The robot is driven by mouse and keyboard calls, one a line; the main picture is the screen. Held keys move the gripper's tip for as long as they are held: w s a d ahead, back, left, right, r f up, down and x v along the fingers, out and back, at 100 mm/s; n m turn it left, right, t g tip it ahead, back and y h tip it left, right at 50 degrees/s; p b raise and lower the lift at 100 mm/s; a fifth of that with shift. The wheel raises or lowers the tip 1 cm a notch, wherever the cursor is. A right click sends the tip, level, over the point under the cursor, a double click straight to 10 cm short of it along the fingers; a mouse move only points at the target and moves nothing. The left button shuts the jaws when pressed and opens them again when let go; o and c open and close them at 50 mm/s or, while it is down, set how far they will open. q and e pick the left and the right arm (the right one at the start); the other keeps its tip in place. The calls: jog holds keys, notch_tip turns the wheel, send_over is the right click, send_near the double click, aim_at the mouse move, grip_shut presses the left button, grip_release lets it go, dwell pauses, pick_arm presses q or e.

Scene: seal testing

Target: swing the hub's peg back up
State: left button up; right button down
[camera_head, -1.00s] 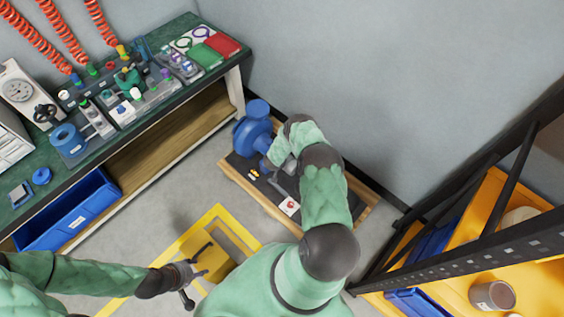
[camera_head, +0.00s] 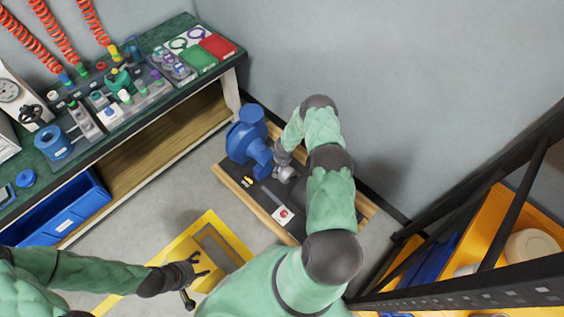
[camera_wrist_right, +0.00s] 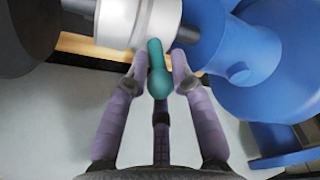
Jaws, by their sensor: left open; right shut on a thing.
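The blue pump (camera_head: 246,137) stands on a dark, wood-edged board, and it fills the right of the right wrist view (camera_wrist_right: 285,65). The pale grey hub (camera_wrist_right: 140,22) sits beside the pump body. A teal peg (camera_wrist_right: 158,78) with a rounded end sticks out from the hub, towards the wrist camera. My right gripper (camera_wrist_right: 160,66) is shut on the peg, with one purple finger on each side. In the head view the peg cannot be made out near my right wrist. My left gripper (camera_head: 192,270) is open and empty, over the yellow-framed floor area.
A green-topped workbench (camera_head: 110,140) with trays and fittings stands at the left, a blue bin (camera_head: 65,212) below it. An orange and black rack (camera_head: 500,220) stands at the right.

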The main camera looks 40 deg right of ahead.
aim_at(284, 172)
jog(key=shift+s+d+f, duration=0.1)
jog(key=shift+s+f, duration=0.05)
jog(key=shift+s, duration=0.1)
jog(key=c, duration=1.2)
grip_release()
jog(key=shift+c, duration=0.2)
jog(key=shift+w, duration=0.1)
jog(key=shift+r, duration=0.75)
jog(key=v, duration=1)
jog(key=shift+s+r, duration=0.25)
jog(key=shift+r, duration=0.05)
